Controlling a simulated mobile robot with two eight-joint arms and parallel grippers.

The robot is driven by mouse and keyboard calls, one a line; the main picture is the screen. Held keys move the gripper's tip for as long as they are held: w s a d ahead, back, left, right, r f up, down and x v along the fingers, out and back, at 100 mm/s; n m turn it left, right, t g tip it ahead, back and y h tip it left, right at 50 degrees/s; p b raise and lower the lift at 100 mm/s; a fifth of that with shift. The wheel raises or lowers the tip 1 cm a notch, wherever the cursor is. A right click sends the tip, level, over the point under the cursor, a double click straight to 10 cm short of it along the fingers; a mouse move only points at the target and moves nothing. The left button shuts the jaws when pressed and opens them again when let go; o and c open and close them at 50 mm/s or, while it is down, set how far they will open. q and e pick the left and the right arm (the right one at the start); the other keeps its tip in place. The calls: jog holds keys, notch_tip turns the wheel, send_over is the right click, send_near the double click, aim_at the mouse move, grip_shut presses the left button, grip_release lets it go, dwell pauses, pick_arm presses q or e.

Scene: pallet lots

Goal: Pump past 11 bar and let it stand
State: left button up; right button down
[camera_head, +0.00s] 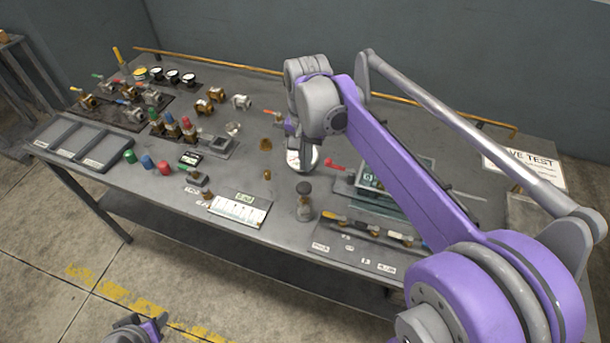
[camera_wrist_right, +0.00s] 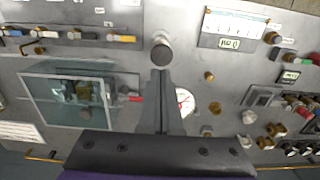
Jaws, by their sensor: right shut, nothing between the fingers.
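A round gauge with a white dial (camera_head: 293,160) stands on the bench, partly hidden by my right arm; it also shows in the right wrist view (camera_wrist_right: 186,101), where its reading is too small to tell. A clear-walled tank (camera_head: 425,164) holds fittings and stands right of the gauge; it also shows in the right wrist view (camera_wrist_right: 45,110). A red lever (camera_head: 335,166) sticks out beside the tank. A post with a dark round knob (camera_head: 304,188) stands at the front. My right gripper (camera_wrist_right: 161,73) is shut and empty above the bench, between tank and gauge. My left gripper's fingers are out of view.
A white chart card (camera_head: 237,210) lies near the front edge. A row of coloured-handled tools (camera_head: 375,230) lies in front of the tank. Valves, coloured caps and a grey sorting tray (camera_head: 75,139) fill the left side. A "LIVE TEST" sign (camera_head: 525,170) lies at the right.

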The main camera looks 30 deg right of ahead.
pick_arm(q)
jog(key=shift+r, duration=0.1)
pick_arm(e)
jog(key=shift+r, duration=2.05)
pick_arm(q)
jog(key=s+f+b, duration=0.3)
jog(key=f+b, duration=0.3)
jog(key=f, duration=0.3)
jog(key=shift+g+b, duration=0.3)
pick_arm(e)
jog(key=r, duration=0.3)
jog(key=shift+a+r, duration=0.15)
jog(key=shift+a, duration=0.2)
